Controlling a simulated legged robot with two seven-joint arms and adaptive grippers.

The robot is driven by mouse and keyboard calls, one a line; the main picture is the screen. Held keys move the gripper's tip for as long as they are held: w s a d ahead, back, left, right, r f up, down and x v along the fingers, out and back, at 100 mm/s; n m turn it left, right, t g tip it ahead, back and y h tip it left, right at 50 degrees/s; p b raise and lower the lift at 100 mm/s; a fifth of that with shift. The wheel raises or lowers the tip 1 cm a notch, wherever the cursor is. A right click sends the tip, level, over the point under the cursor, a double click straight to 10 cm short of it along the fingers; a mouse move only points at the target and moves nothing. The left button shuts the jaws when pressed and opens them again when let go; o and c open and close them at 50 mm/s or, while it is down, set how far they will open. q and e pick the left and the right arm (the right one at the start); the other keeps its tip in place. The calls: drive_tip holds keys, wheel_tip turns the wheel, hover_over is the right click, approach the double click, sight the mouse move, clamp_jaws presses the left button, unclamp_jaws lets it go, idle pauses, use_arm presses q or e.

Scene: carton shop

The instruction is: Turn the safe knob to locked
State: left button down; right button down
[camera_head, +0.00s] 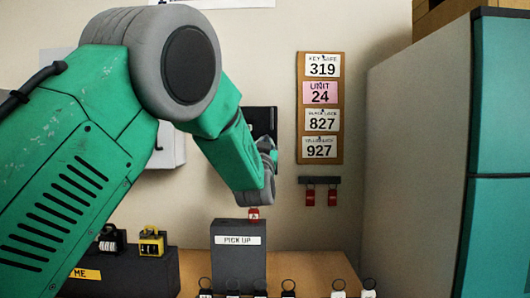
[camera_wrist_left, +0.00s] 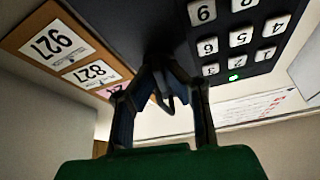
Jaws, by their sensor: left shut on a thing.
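The safe is a dark box on the wall, mostly hidden behind my left arm in the head view, where a part of its black face (camera_head: 262,120) shows. In the left wrist view its dark face carries a keypad (camera_wrist_left: 237,40) with white keys, and a small green light is lit beside them. My left gripper (camera_head: 266,146) is at the safe's front. In the left wrist view its fingers (camera_wrist_left: 163,72) close together against the dark face, shut on the dark safe knob. The knob is mostly hidden by the fingers, so its angle cannot be told. My right gripper is not in view.
A number board (camera_head: 320,108) hangs right of the safe, above a rack (camera_head: 319,181) with red tags. Below stand a grey PICK UP box (camera_head: 238,262) with a red tag on top, padlocks (camera_head: 151,243) and several key tags. A tall cabinet (camera_head: 420,150) fills the right.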

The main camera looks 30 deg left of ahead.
use_arm(q)
drive_tip(key=shift+d+r+n+g+y+b, duration=0.1)
drive_tip(key=shift+n+g+y+b, duration=0.2)
drive_tip(key=shift+n, duration=0.5)
drive_tip(key=shift+r+n+y+b, duration=0.1)
drive_tip(key=shift+n+y, duration=0.3)
drive_tip(key=shift+n, duration=0.4)
drive_tip(key=shift+r, duration=0.1)
drive_tip(key=c, duration=1.8)
unclamp_jaws()
drive_tip(key=shift+o, duration=0.6)
drive_tip(key=shift+w+f, duration=0.25)
drive_tip(key=shift+s, duration=0.1)
